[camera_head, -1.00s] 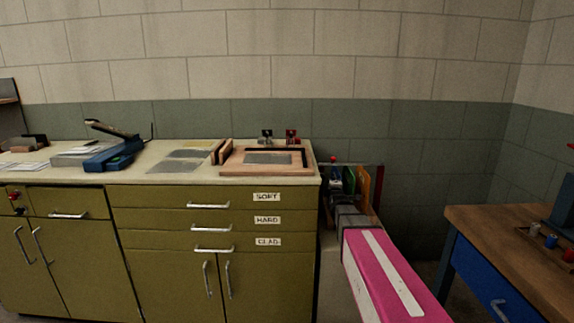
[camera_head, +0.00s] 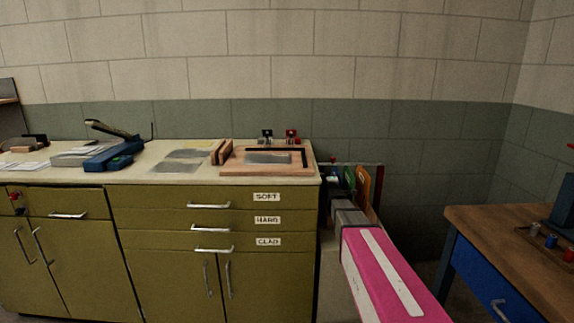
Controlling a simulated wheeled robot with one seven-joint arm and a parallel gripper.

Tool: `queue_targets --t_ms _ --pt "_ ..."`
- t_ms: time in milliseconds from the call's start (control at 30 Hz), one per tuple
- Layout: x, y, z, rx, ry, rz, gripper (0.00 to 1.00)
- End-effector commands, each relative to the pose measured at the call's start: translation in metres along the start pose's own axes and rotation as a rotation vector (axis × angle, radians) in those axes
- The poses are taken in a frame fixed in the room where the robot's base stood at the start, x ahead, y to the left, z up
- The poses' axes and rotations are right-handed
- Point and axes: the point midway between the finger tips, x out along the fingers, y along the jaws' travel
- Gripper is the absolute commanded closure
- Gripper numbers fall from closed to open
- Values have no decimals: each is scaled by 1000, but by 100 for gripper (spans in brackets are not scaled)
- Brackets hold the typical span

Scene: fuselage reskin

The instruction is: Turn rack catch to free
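The rack (camera_head: 380,176) stands in the gap right of the green cabinet. It holds several upright coloured panels, among them an orange panel (camera_head: 362,186) and a green one. A small red knob (camera_head: 333,159) shows at the rack's top left and may be the catch; its setting is too small to read. My gripper (camera_head: 342,203) reaches into the rack's near side from the front, at the end of my pink arm. Its fingertips are hidden or too dark to make out, so I cannot tell whether it touches the catch.
The cabinet (camera_head: 215,262) has drawers labelled SOFT, HARD and CLAD. A wooden frame (camera_head: 240,170) and a blue lever tool (camera_head: 115,153) sit on its top. A wooden bench (camera_head: 500,222) with a blue drawer stands at the right.

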Motion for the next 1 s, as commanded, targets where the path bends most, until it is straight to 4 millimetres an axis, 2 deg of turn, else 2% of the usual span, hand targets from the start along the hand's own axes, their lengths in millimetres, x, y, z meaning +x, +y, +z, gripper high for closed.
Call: queue_targets --t_ms 33,200,1000 --pt "7 0 0 0 0 1 100" --pt "13 1 0 1 0 3 100" --pt "21 5 -2 5 1 11 100"
